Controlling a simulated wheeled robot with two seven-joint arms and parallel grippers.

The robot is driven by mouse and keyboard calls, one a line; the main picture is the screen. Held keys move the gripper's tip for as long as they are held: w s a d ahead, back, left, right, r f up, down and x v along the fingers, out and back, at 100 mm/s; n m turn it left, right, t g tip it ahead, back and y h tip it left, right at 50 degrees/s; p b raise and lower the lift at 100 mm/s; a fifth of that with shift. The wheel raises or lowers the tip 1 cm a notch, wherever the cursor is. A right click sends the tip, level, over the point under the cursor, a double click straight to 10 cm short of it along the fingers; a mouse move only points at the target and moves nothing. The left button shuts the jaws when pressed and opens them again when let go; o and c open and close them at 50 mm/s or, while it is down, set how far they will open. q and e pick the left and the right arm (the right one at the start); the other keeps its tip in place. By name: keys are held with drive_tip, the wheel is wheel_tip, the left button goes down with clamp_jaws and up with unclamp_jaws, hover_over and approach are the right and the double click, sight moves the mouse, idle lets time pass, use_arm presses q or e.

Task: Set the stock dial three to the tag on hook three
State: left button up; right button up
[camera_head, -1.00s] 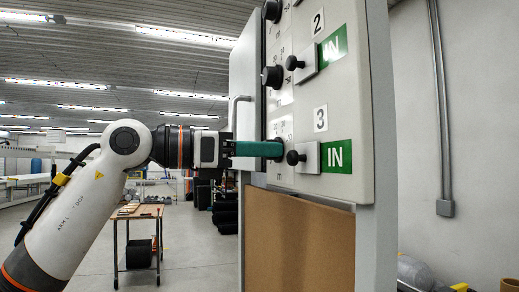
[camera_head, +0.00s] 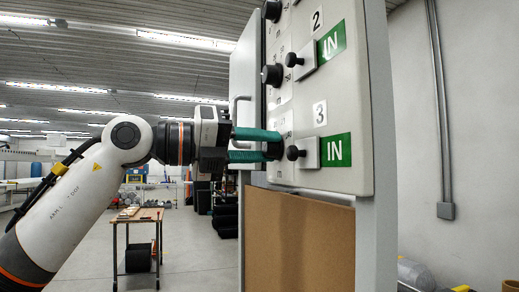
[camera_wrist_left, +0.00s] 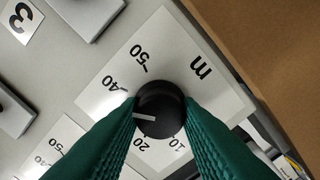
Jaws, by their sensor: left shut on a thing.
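My left gripper (camera_head: 270,147) is shut on a black round dial (camera_wrist_left: 160,105) in the row marked 3 of the grey panel (camera_head: 345,85). Its two green fingers show on either side of the knob in the left wrist view. The dial's white pointer line points left in that view, between the printed 40 (camera_wrist_left: 112,84) and 20 (camera_wrist_left: 140,143); the mark between them is hidden by a finger. The white scale plate (camera_wrist_left: 165,45) also shows 50, 10 and a letter m. I see no tag on a hook. My right gripper is not in view.
A black knob on a square plate (camera_head: 308,154) sits beside the dial, with a green IN label (camera_head: 337,151). More dials and knobs are above, in row 2. A brown board (camera_head: 300,240) is below the panel. A work table (camera_head: 138,216) stands behind.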

use_arm(q)
drive_tip(key=n, duration=0.3)
drive_tip(key=shift+a+n+b, duration=0.1)
drive_tip(key=shift+n+b, duration=0.25)
drive_tip(key=shift+n, duration=0.05)
drive_tip(key=n, duration=0.3)
drive_tip(key=shift+n+b, duration=0.3)
drive_tip(key=shift+b, duration=0.1)
drive_tip(key=n+b, duration=0.1)
drive_tip(key=n, duration=0.3)
drive_tip(key=shift+n+b, duration=0.35)
drive_tip(key=shift+n, duration=1.65)
drive_tip(key=o, duration=1)
drive_tip(key=shift+w+f, duration=0.1)
drive_tip(key=shift+c, duration=0.2)
